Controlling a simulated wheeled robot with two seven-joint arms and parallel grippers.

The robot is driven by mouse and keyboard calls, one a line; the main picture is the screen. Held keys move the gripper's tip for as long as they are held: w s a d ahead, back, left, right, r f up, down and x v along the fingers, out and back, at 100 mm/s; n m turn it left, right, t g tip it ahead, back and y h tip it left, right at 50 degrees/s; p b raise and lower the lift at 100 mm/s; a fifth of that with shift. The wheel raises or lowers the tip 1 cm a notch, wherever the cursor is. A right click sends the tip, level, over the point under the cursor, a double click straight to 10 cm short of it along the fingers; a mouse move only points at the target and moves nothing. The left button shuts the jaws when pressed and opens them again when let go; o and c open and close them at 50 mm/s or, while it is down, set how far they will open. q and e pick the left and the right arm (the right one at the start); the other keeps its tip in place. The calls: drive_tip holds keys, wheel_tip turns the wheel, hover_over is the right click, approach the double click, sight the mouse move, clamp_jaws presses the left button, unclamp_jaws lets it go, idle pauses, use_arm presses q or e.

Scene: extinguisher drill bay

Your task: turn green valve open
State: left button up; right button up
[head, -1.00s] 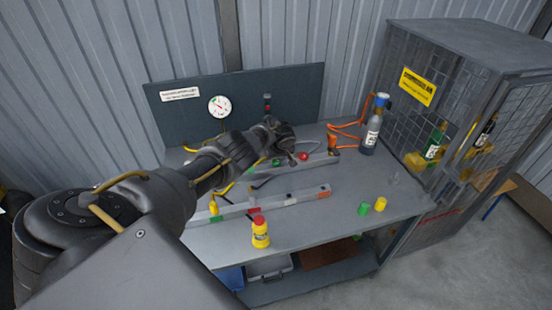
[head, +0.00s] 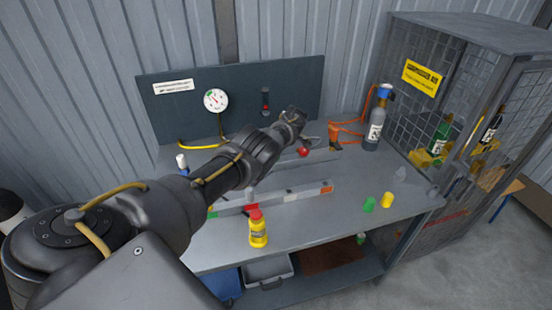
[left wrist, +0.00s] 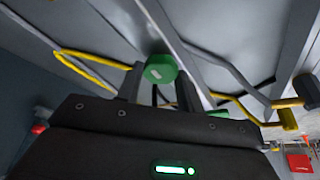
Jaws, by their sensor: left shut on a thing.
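In the left wrist view, a round green valve knob (left wrist: 160,69) sits between the fingers of my left gripper (left wrist: 158,88). The fingers are shut on it. In the head view my left arm reaches in from the left across the workbench, and my left gripper (head: 296,122) is near the back panel. The arm and gripper hide the green valve there. My right gripper is not in view.
The workbench (head: 300,225) holds a red knob (head: 303,152), a yellow bottle (head: 258,230), loose green (head: 369,203) and yellow (head: 387,200) caps, and a grey cylinder (head: 375,125). A gauge (head: 215,100) is on the back panel. A mesh cage (head: 455,110) stands right.

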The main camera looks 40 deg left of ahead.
use_arm(q)
drive_tip(key=shift+a, duration=0.1)
idle(0.4)
drive_tip(key=o, duration=1)
drive_tip(key=p+v, duration=0.4)
drive_tip(key=v, duration=0.1)
drive_tip(key=shift+a+r, duration=0.1)
drive_tip(key=shift+r, duration=0.05)
drive_tip(key=shift+p+v, duration=0.7)
drive_tip(key=shift+v, duration=2.1)
